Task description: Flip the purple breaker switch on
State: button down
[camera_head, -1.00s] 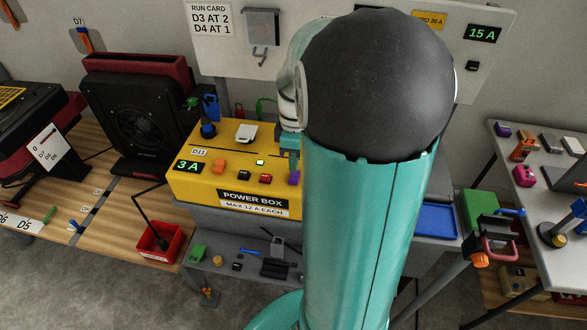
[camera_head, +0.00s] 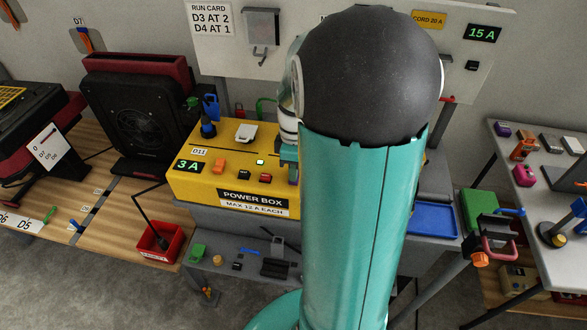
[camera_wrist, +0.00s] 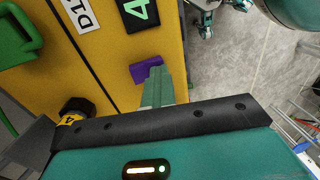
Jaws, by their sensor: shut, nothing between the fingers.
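The purple switch (camera_wrist: 146,69) sits on a yellow box face (camera_wrist: 105,55) in the wrist view, beside a green-digit display (camera_wrist: 138,9). My gripper (camera_wrist: 156,78) is shut and empty. Its teal fingertips overlap the purple switch's lower right side in that view; I cannot tell whether they touch it. In the head view, my gripper (camera_head: 292,172) shows at the right part of the yellow power box (camera_head: 208,188), just left of my arm.
The power box also carries an orange switch (camera_head: 219,166), a black switch (camera_head: 244,175), a red switch (camera_head: 265,177) and a "3 A" display (camera_head: 188,166). A black fan-like unit (camera_head: 135,122) stands left. A blue tray (camera_head: 432,218) lies right of my arm.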

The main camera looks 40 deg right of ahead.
jog(key=shift+w+d, duration=0.5)
jog(key=shift+d, duration=0.15)
jog(key=shift+r, duration=0.1)
jog(key=shift+a+r, duration=0.1)
jog(key=shift+w+r, duration=0.1)
jog(key=shift+r, duration=0.7)
jog(key=shift+d+r, duration=0.25)
jog(key=shift+r, duration=0.45)
notch_tip(320, 180, up, 11)
jog(key=shift+w+d+f, duration=0.15)
jog(key=shift+w+d, duration=0.25)
jog(key=shift+d, duration=0.05)
